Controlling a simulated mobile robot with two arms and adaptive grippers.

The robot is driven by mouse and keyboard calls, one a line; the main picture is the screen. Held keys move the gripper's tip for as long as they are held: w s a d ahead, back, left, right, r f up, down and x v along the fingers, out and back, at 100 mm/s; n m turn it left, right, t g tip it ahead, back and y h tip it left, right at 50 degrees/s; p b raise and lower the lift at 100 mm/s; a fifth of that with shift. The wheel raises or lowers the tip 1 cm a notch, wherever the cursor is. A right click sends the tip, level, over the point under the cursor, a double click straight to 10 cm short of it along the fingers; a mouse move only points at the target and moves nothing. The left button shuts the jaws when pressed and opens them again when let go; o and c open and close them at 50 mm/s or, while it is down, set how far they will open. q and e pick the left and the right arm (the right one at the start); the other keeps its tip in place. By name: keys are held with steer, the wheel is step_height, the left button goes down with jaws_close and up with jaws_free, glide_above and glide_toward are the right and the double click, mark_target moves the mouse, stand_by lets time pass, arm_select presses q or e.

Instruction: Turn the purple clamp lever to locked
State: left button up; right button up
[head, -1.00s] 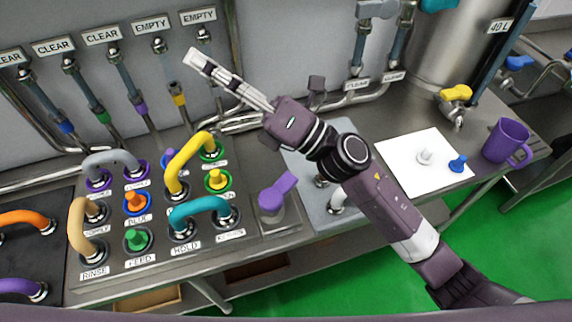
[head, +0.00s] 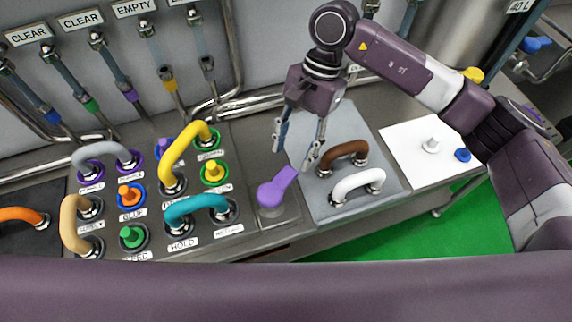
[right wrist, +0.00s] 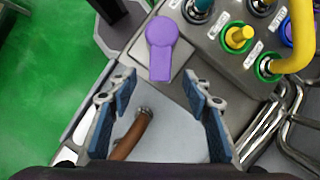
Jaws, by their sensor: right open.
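The purple clamp lever (head: 276,188) sits on a small square metal plate to the right of the panel of coloured handles. Its handle points up and to the right in the head view. In the right wrist view the lever (right wrist: 161,47) lies ahead of the fingertips, between them in the picture. My right gripper (head: 293,157) is open and empty, pointing down above and just behind the lever, not touching it. Its two blue-padded fingers (right wrist: 163,85) show spread apart in the right wrist view. My left gripper is not in view.
A teal handle (head: 197,206) and a yellow handle (head: 186,152) stand left of the lever. A brown handle (head: 343,154) and a white handle (head: 358,183) stand on a grey plate to the right. Pipes run along the wall behind. A white sheet (head: 410,165) lies farther right.

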mark_target(284, 176)
steer(key=p+x, duration=0.2)
steer(key=x, duration=0.3)
steer(key=shift+s+a, duration=0.1)
steer(key=shift+s, duration=0.1)
steer(key=shift+x, duration=0.75)
steer(key=shift+w, duration=0.1)
jaws_close()
